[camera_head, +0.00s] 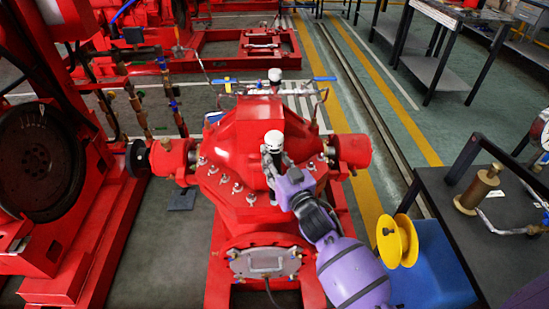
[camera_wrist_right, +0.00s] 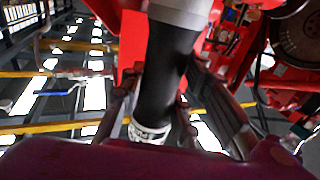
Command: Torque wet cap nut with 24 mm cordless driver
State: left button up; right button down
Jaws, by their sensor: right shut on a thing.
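My right gripper (camera_head: 272,165) comes in from the lower right on the purple arm, over the red pump casing (camera_head: 235,140). It is shut on a black cylinder with pale ends, which appears to be the cordless driver (camera_head: 274,139); only its white top shows clearly in the head view. In the right wrist view the driver's black body (camera_wrist_right: 172,65) stands between the fingers of the right gripper (camera_wrist_right: 168,100), slightly tilted. Several silvery nuts (camera_head: 237,188) sit along the casing's flange. The driver's working end and the nut under it are hidden. My left gripper is out of view.
A second white-topped fitting (camera_head: 275,75) stands behind the casing, near blue-handled valves (camera_head: 325,78). A yellow spool (camera_head: 398,241) is beside a blue box (camera_head: 430,265) at right. A dark table (camera_head: 440,190) holds a brass cylinder (camera_head: 478,190). A red engine (camera_head: 45,150) stands left.

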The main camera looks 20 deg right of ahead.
aim_at(278, 146)
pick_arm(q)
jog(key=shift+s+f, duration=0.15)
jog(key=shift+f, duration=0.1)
pick_arm(e)
jog(key=shift+f, duration=0.25)
jog(key=shift+s+f, duration=0.1)
jog(key=shift+f, duration=0.15)
dwell(0.8)
jog(key=shift+d+r+p, duration=0.1)
jog(key=shift+r+p, duration=0.4)
jog(key=shift+r, duration=0.35)
jog(key=shift+r+p, duration=0.55)
jog(key=shift+r, duration=0.35)
jog(key=shift+r+p, duration=0.7)
jog(key=shift+r, duration=0.2)
jog(key=shift+r+p, duration=0.9)
jog(key=shift+r, duration=0.3)
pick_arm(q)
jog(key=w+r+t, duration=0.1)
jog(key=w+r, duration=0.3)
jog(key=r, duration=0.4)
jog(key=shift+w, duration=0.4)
pick_arm(e)
jog(key=shift+f, duration=0.1)
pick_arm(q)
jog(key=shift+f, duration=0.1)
